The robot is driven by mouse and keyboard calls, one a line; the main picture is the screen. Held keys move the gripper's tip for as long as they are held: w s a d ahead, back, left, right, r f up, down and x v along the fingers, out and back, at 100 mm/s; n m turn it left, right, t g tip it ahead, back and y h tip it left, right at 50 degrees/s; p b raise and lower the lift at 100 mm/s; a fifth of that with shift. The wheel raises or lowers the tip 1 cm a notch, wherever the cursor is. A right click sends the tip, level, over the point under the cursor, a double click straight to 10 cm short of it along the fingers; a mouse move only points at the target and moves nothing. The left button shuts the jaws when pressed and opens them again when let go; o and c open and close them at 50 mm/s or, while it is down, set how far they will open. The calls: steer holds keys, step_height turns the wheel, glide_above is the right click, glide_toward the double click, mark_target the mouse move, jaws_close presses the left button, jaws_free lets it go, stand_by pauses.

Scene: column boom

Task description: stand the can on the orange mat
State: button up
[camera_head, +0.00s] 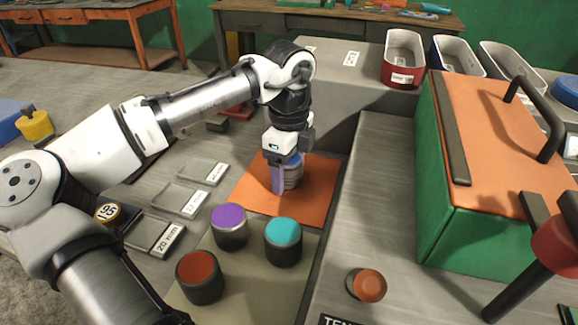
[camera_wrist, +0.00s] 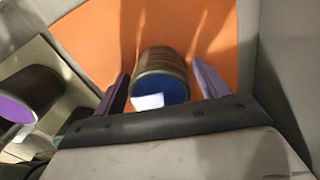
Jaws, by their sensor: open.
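A metal can with a blue top (camera_head: 293,178) stands upright on the orange mat (camera_head: 322,182), as far as the head view shows. It also shows in the wrist view (camera_wrist: 160,65), with a white patch on its blue end. My gripper (camera_head: 284,186) is above the mat and reaches down around the can. In the wrist view its two purple fingers lie one on each side of the can, with a gap on both sides. The jaws are open. In the head view the gripper hides part of the can.
Cans with purple (camera_head: 229,218), teal (camera_head: 284,232) and red-brown (camera_head: 199,267) tops stand just in front of the mat. Several bins, including a red one (camera_head: 403,75), stand behind.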

step_height(320, 180, up, 12)
steer(key=shift+r+p, duration=0.15)
steer(key=shift+p, duration=0.2)
stand_by(0.4)
